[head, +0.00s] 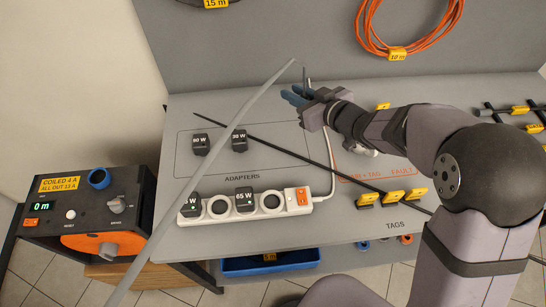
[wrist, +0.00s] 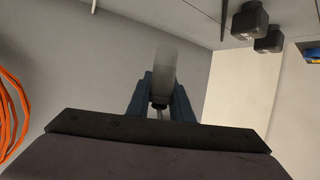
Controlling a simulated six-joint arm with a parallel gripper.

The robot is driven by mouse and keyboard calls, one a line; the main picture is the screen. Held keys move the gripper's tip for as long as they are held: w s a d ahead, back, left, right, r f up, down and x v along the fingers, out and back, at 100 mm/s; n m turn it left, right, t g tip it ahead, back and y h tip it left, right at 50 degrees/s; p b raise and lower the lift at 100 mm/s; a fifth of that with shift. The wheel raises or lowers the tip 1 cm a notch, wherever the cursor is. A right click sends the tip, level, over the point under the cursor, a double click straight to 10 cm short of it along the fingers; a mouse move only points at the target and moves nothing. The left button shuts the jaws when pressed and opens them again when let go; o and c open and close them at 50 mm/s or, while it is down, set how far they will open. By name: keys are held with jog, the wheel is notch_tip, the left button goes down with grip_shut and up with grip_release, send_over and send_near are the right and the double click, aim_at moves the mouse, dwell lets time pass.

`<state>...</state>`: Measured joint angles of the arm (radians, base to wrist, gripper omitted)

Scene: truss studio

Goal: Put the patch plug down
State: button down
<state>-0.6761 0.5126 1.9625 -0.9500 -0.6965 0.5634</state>
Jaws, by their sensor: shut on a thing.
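My gripper (head: 293,96) is above the back of the grey bench, its blue fingers pointing left. In the wrist view the fingers (wrist: 161,100) are shut on a pale grey, rounded plug (wrist: 162,68), which I take to be the patch plug. It is held clear of the bench, and its far end is hidden. In the head view the plug is hard to make out at the fingers. The white power strip (head: 312,208) lies at the bench's front, with adapters in some sockets and other round sockets empty.
A long pale grey strip (head: 215,150) and a thin black rod (head: 270,148) cross the bench view. Two adapters (head: 201,143) sit in the outlined ADAPTERS area, which has free room. Yellow tags (head: 391,197) stand front right. A reel box (head: 95,215) is at left.

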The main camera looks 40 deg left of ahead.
jog(key=s+a+f+n+g, duration=0.3)
jog(key=s+n+g, duration=0.25)
jog(key=s, duration=0.55)
jog(key=shift+m, duration=0.25)
jog(key=shift+w+d+f+p, duration=0.1)
jog(key=shift+f+p, duration=0.1)
jog(key=shift+f, duration=2.2)
jog(key=shift+w+f+p, duration=0.1)
jog(key=shift+f+p, duration=0.1)
jog(key=shift+f, duration=2.2)
jog(key=shift+f, duration=0.15)
jog(key=c, duration=1.6)
grip_release()
jog(key=b+v, duration=0.1)
jog(key=v, duration=1.1)
jog(key=shift+w+d+b, duration=0.1)
jog(key=shift+b, duration=0.25)
